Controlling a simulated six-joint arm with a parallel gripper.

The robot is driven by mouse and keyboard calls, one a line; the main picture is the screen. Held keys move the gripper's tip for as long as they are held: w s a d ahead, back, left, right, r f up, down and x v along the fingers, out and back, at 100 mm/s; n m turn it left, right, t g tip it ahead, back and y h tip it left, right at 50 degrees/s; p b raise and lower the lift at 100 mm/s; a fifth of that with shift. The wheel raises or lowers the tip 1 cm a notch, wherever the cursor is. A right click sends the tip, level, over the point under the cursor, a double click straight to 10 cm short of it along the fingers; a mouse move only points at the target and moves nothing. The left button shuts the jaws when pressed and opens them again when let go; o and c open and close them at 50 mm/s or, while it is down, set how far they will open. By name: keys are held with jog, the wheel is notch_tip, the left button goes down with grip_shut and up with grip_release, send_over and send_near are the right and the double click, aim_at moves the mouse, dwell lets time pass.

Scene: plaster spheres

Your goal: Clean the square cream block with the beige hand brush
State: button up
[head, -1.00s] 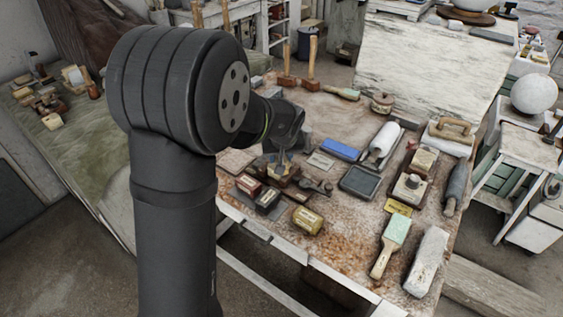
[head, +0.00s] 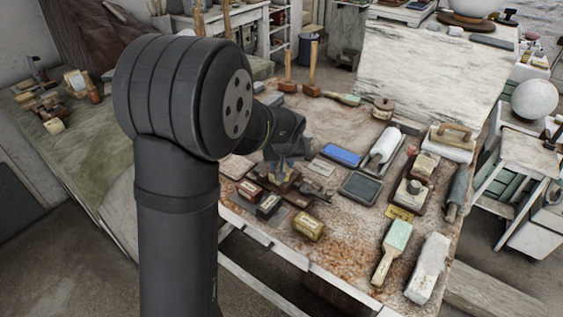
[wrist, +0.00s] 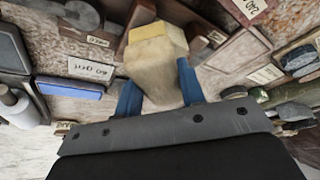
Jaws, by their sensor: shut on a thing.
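My gripper (wrist: 160,95) has its two blue fingers shut on a pale beige, block-like thing with a yellowish far end, which I take to be the beige hand brush (wrist: 155,65). Its bristles cannot be made out. In the head view my gripper (head: 281,168) is low over the left part of the workbench, partly hidden by my arm, and the held thing does not show clearly. A pale cream block (head: 425,163) sits on a dark tray at the right of the bench; I cannot tell whether it is the square cream block.
Around my gripper lie small sanding blocks and label cards. A yellow block (head: 308,226) is near the front edge. A blue block (head: 341,155), a dark tray (head: 361,188), a green-headed brush (head: 391,250) and a long white block (head: 429,268) lie to the right. Bare bench shows at front centre.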

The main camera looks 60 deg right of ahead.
jog(key=shift+f, duration=0.4)
jog(key=shift+w+d, duration=0.75)
jog(key=shift+s+a, duration=1.55)
